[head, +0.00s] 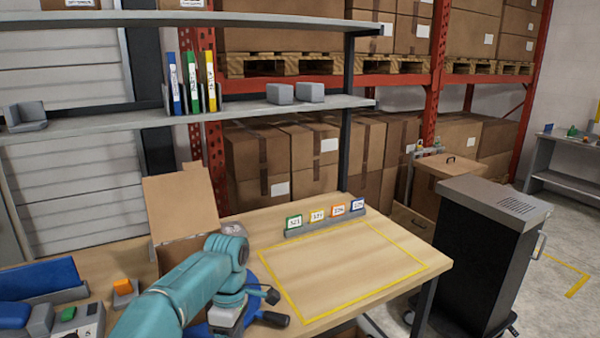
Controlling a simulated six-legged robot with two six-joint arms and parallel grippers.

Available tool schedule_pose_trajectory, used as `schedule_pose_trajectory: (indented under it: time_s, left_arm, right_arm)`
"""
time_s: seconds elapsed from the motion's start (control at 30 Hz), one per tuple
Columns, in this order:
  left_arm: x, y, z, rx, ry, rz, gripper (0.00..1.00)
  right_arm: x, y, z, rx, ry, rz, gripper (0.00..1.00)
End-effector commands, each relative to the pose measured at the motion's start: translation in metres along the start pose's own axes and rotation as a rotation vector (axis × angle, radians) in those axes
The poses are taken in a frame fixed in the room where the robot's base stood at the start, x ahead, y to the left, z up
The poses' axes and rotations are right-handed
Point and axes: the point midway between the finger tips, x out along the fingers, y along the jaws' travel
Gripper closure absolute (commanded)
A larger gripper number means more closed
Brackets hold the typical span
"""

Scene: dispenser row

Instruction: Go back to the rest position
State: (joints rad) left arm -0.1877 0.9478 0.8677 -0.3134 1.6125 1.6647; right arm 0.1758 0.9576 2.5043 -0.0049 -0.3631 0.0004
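One teal arm of mine reaches in from the bottom left over the wooden workbench (380,285). I take it for my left arm. Its dark gripper (262,300) is low over the bench, left of the yellow-outlined area. A blue round thing (253,274) is partly hidden behind the gripper. Dark parts overlap there, so I cannot tell whether the fingers are open, shut or touching anything. My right gripper does not show in this view.
A row of numbered cards (325,217) stands at the bench's back edge. An open cardboard box (180,210) is behind my arm. A dark cabinet (470,250) stands right. The yellow-outlined area is clear.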

Motion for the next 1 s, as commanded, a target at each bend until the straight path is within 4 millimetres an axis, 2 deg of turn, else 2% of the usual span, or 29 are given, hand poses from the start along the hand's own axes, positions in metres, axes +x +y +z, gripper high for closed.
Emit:
schedule_pose_trajectory:
  time_s: [0.17,0.27,0.37,0.4,0.5,0.6,0.7,0.8,0.87,1.0]
  left_arm:
    - [0.074,-0.021,-0.017,0.021,-0.053,-0.119,0.45]
    - [0.13,-0.041,-0.019,0.087,-0.114,-0.164,0.45]
    - [0.194,-0.074,-0.012,0.2,-0.207,-0.184,0.45]
    - [0.219,-0.091,-0.006,0.254,-0.249,-0.178,0.45]
    - [0.271,-0.137,0.015,0.399,-0.347,-0.128,0.45]
    - [0.306,-0.186,0.041,0.563,-0.411,-0.032,0.45]
    - [0.324,-0.225,0.063,0.746,-0.411,0.102,0.45]
    - [0.328,-0.242,0.073,0.931,-0.34,0.238,0.45]
    - [0.328,-0.24,0.073,1.024,-0.273,0.314,0.45]
    - [0.325,-0.21,0.063,1.181,-0.111,0.448,0.45]
  right_arm:
    - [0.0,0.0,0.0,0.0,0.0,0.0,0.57]
    - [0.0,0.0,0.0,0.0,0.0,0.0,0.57]
    - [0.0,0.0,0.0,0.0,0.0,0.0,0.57]
    - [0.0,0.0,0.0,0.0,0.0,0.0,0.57]
    - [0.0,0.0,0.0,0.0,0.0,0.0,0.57]
    - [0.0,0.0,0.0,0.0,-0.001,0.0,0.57]
    - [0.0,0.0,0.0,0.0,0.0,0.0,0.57]
    - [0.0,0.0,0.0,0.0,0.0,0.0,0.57]
    - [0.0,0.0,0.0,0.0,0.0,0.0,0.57]
    - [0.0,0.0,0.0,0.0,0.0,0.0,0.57]
